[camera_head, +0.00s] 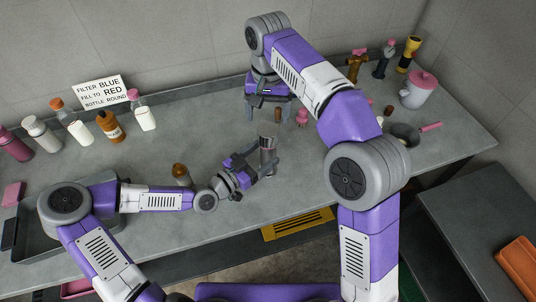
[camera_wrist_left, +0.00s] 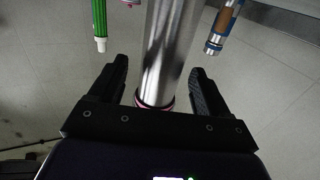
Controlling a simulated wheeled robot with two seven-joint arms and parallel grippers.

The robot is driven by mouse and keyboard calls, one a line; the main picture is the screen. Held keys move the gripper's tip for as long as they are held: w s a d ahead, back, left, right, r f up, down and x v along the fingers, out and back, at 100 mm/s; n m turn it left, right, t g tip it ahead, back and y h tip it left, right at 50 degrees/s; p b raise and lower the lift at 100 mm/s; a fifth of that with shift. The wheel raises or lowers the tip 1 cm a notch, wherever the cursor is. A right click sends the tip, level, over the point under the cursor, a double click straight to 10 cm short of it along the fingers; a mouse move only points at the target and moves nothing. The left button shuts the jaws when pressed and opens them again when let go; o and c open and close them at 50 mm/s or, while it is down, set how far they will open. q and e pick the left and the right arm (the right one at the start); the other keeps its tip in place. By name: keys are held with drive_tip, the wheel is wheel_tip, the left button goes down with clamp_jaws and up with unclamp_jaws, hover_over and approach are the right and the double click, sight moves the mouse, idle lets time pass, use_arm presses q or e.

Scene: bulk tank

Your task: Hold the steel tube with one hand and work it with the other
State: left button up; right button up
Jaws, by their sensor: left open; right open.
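The steel tube (camera_head: 268,150) stands upright on the grey bench, near the middle in the head view. In the left wrist view the shiny tube (camera_wrist_left: 170,45) passes between the two black fingers, with a pink band near its lower visible end. My left gripper (camera_head: 264,163) is open around the tube, with a gap visible on each side of it. In the left wrist view my left gripper (camera_wrist_left: 160,70) shows both fingers apart. My right gripper (camera_head: 269,112) is open and empty, pointing down behind the tube, apart from it.
Several bottles stand at the left by a sign (camera_head: 103,92). A brown-topped bottle (camera_head: 181,174) is near my left forearm. A small pink object (camera_head: 302,117) is beside my right gripper. A pink-lidded pot (camera_head: 418,90) and a dark bowl (camera_head: 404,134) stand at the right.

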use_arm(q)
drive_tip(key=shift+x, duration=2.35)
drive_tip(key=shift+w, duration=0.1)
clamp_jaws()
